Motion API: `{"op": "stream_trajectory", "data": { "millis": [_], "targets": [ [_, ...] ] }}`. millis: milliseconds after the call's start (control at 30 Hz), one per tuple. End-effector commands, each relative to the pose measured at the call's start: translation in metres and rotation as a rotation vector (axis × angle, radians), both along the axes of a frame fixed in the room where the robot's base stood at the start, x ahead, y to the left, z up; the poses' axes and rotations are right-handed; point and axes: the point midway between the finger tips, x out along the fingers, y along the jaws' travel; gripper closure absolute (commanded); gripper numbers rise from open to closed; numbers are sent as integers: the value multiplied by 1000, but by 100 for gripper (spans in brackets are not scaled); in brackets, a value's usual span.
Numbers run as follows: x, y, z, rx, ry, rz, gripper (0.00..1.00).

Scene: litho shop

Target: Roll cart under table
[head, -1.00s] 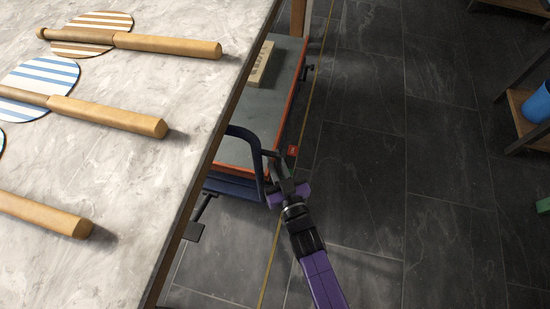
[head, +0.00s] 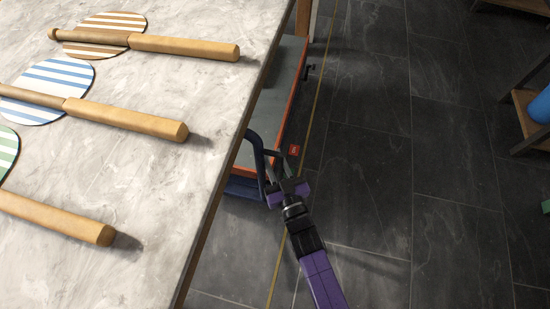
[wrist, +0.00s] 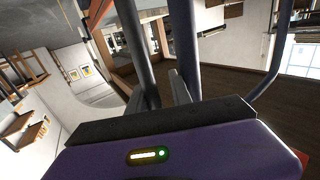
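The table (head: 150,190) has a pale marble top and fills the left of the head view. The cart (head: 279,110), with a grey top and orange rim, is partly beneath its right edge; the table hides the rest. A dark blue tubular handle (head: 257,146) rises at the cart's near end. My gripper (head: 274,166) is at this handle and appears closed around its tube, though the contact is partly hidden. The wrist view shows dark tubes and the gripper's purple body (wrist: 180,155) close up.
A yellow line (head: 316,100) runs along the floor beside the cart. Dark tiled floor (head: 380,130) is open to the right. A wooden shelf (head: 530,115) with a blue container stands at the far right.

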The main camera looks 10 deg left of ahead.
Motion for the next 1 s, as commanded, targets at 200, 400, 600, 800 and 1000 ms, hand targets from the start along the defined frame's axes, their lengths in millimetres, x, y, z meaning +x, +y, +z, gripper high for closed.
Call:
{"op": "stream_trajectory", "data": {
  "millis": [200, 400, 600, 800, 1000],
  "targets": [
    [-12, -6, 1, -1, 1, 2, 77],
    [-41, -24, 1, -1, 4, 2, 77],
    [-62, -37, 0, -2, 3, 3, 77],
    [-67, -40, 0, 0, 0, 2, 77],
    [-66, -41, 0, 0, 0, 1, 77]
  ]
}}
